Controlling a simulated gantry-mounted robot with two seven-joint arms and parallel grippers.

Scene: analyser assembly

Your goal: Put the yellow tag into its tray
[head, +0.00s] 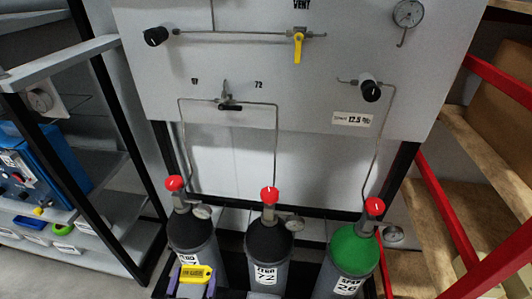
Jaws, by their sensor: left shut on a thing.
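The yellow tag (196,272), with small dark print on its face, shows at the bottom of the head view, in front of the left cylinder. My left gripper (194,284) is shut on it, with purple-grey finger parts on both sides; the lower part of the gripper is cut off by the frame edge. Several small coloured trays stand on a low shelf at the far left, among them a green one (63,229). They are too small to tell which belongs to the tag. My right gripper is not in view.
Three gas cylinders with red knobs stand in a row: left (192,232), middle (269,243) and green-topped right (354,250). A panel (270,70) with valves and tubing rises behind. Black shelf posts (115,105) stand between the cylinders and the trays. A red-framed wooden rack (490,150) is at right.

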